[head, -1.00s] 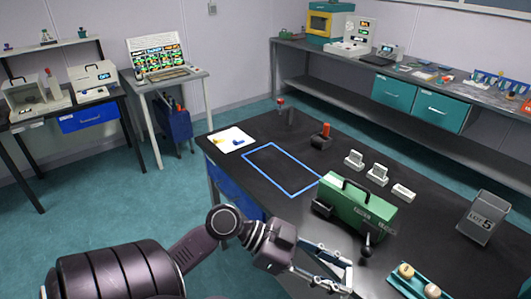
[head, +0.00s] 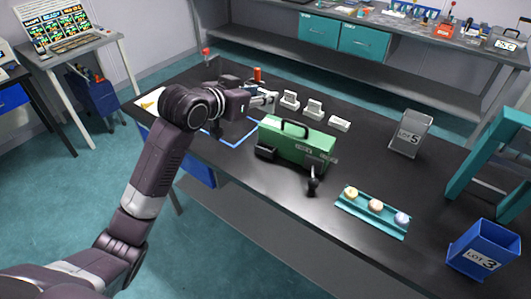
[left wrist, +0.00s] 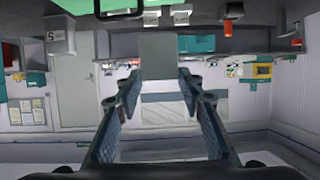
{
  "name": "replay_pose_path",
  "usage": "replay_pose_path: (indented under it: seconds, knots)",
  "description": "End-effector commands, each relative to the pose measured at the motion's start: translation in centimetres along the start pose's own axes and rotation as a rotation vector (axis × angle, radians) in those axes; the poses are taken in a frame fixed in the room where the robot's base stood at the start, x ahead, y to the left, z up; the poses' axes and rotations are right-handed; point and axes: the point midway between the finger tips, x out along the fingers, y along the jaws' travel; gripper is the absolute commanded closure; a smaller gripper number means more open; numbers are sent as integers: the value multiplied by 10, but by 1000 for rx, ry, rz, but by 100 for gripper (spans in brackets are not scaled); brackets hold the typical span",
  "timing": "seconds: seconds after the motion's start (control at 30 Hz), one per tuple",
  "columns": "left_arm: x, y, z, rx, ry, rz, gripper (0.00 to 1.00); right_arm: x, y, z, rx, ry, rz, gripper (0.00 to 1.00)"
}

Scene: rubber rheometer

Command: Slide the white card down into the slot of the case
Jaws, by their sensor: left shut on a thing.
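My left gripper (head: 268,98) reaches in from the left over the black bench, beyond the green case. In the left wrist view its two fingers (left wrist: 158,80) are shut on a flat grey-looking panel, the white card (left wrist: 160,52), seen in shade between the fingertips. In the head view the card is hard to make out at the fingertips. The green case (head: 290,148) stands upright on the bench with a black handle on top, apart from the gripper. Its slot cannot be made out. My right gripper is not in view.
White holders (head: 314,110) stand in a row just right of the gripper. A grey LOT 5 bin (head: 409,134), a teal tray of round samples (head: 372,218) and a blue LOT 3 bin (head: 482,250) are to the right. A blue outline (head: 240,142) marks bare bench left of the case.

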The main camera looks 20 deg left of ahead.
Motion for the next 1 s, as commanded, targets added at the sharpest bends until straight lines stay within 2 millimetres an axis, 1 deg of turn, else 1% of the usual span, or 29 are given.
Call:
replay_pose_path:
  seconds: [0.03,0.13,0.2,0.27,0.37,0.7,0.8,1.0]
  knots:
    - [1,-2,-11,-5,4,-17,81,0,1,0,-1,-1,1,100]
    - [3,-5,-21,-18,0,-40,81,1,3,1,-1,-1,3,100]
    - [5,-6,-22,-22,-2,-49,81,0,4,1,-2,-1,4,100]
    - [8,-6,-16,-25,-5,-51,81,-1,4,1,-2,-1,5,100]
    - [16,-6,6,-27,-11,-52,81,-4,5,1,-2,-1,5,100]
    - [49,-6,89,-27,-9,-51,81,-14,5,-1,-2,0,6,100]
    - [57,-5,106,-25,-6,-51,81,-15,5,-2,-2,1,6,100]
    - [64,-6,122,-24,-4,-51,81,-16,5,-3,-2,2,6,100]
